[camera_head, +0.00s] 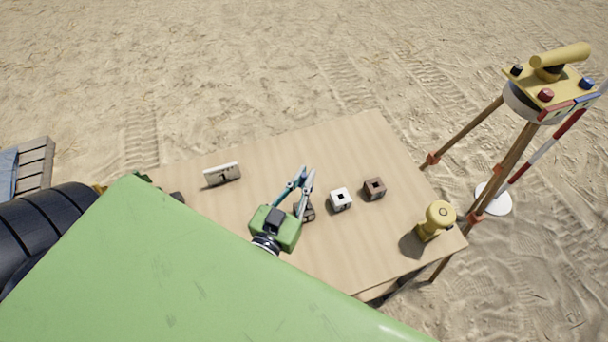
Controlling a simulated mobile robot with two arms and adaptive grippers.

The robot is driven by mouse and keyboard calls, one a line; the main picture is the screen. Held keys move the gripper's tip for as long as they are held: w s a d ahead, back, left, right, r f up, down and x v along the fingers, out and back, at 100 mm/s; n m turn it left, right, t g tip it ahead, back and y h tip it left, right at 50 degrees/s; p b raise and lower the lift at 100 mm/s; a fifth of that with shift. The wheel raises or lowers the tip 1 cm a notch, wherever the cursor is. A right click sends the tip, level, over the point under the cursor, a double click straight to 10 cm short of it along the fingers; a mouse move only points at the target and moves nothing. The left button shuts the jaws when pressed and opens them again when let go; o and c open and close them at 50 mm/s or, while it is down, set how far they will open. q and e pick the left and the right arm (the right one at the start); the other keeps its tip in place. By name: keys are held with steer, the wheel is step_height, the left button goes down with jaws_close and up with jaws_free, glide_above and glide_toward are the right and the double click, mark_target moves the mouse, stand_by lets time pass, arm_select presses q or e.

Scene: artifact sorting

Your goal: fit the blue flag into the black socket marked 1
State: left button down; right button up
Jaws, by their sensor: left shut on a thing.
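My left gripper (306,173), with a green body and slim fingers, is above the middle of the table. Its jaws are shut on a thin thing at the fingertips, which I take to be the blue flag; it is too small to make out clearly. A dark block, the black socket (309,214), stands just beside and partly behind the fingers. Its mark cannot be read. A white socket (341,200) and a brown socket (374,189) stand to its right, each with a dark square hole in the top. My right gripper is not in view.
The wooden table (370,140) has clear room behind the sockets. A small pale panel (222,175) stands at the left. A yellow knobbed object (437,220) stands near the right corner. A tripod with a yellow instrument (550,85) is beyond the right edge.

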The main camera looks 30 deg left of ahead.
arm_select(q)
steer(key=shift+f, duration=0.25)
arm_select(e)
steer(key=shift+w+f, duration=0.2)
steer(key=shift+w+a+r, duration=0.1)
arm_select(q)
steer(key=shift+r+p, duration=0.1)
steer(key=shift+p, duration=0.55)
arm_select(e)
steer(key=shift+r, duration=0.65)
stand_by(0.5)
arm_select(q)
steer(key=shift+f+b, duration=1.65)
steer(key=shift+f, duration=0.8)
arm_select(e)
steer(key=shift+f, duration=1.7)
arm_select(q)
steer(key=c, duration=2.1)
jaws_free()
steer(key=shift+r, duration=0.1)
steer(key=s, duration=1.2)
steer(key=shift+d, duration=0.35)
